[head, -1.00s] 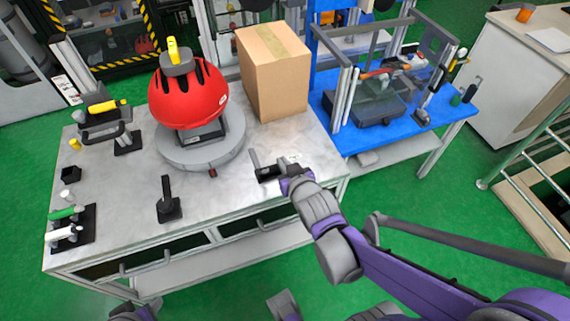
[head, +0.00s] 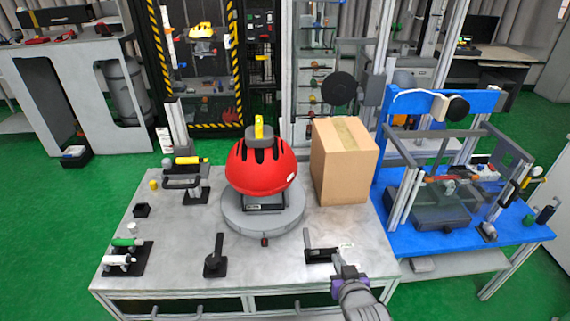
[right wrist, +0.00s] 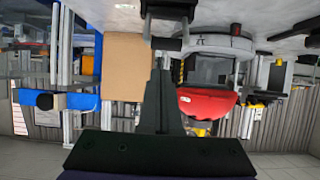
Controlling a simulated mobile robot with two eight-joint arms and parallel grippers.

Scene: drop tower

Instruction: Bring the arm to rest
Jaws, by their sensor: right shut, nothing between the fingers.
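My right gripper (head: 343,268) is at the front right of the grey table (head: 185,265), with its arm coming in from the bottom of the head view. It is shut and holds nothing. It is right beside a black fixture (head: 321,255) with an upright handle. I cannot tell whether they touch. In the right wrist view, which is upside down, the table's contents show beyond my gripper. My left gripper is not in view.
A red helmet (head: 250,172) sits on a round turntable (head: 232,223). A cardboard box (head: 345,165) stands to its right. A black lever (head: 216,258) stands near the front edge. A blue bench (head: 385,240) with a framed machine adjoins on the right.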

